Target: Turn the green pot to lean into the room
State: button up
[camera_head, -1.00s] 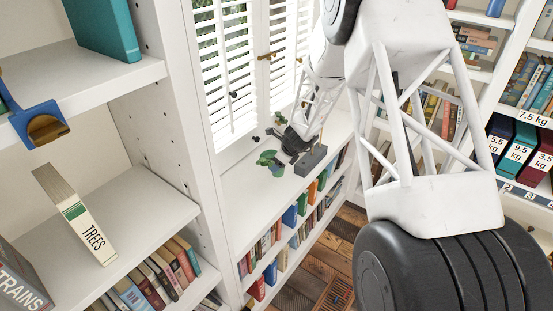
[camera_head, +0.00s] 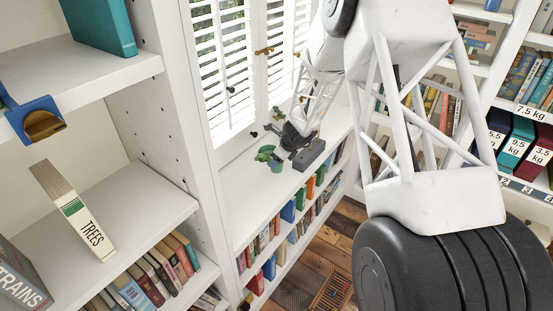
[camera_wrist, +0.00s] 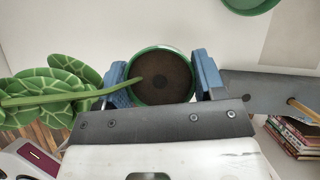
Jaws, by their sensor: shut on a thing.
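The green pot (camera_wrist: 136,92) shows from above in the wrist view, a round green rim around dark soil. My gripper (camera_wrist: 160,82) has its blue fingers shut on the pot from both sides. The plant's stem (camera_wrist: 75,97) leans left out of the pot, with broad patterned leaves (camera_wrist: 62,72) beyond the left finger. In the head view the leaves (camera_head: 265,153) show on the white ledge below the shuttered window, left of my gripper (camera_head: 286,143). The pot is mostly hidden there, and its contact with the ledge cannot be seen.
A grey block (camera_head: 309,155) with a pencil stands just right of my gripper; its pencil (camera_wrist: 303,108) shows in the wrist view. A green round thing (camera_wrist: 250,3) is partly cut off at the top. The ledge in front (camera_head: 258,190) is clear, with bookshelves below.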

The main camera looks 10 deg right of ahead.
jog(key=shift+r, duration=0.15)
jog(key=shift+r, duration=1.3)
jog(key=shift+w, duration=0.1)
jog(key=w+f+n, duration=0.1)
jog(key=w, duration=0.4)
jog(key=w+f+n+g, duration=0.1)
jog(key=w+f, duration=0.1)
jog(key=w, duration=0.3)
jog(key=w+a+f+n+g, duration=0.1)
jog(key=w+n, duration=0.1)
jog(key=w, duration=0.4)
jog(key=shift+f+y, duration=0.15)
jog(key=shift+y, duration=0.25)
jog(key=shift+s+f, duration=0.1)
jog(key=shift+f, duration=0.2)
jog(key=shift+f, duration=1.25)
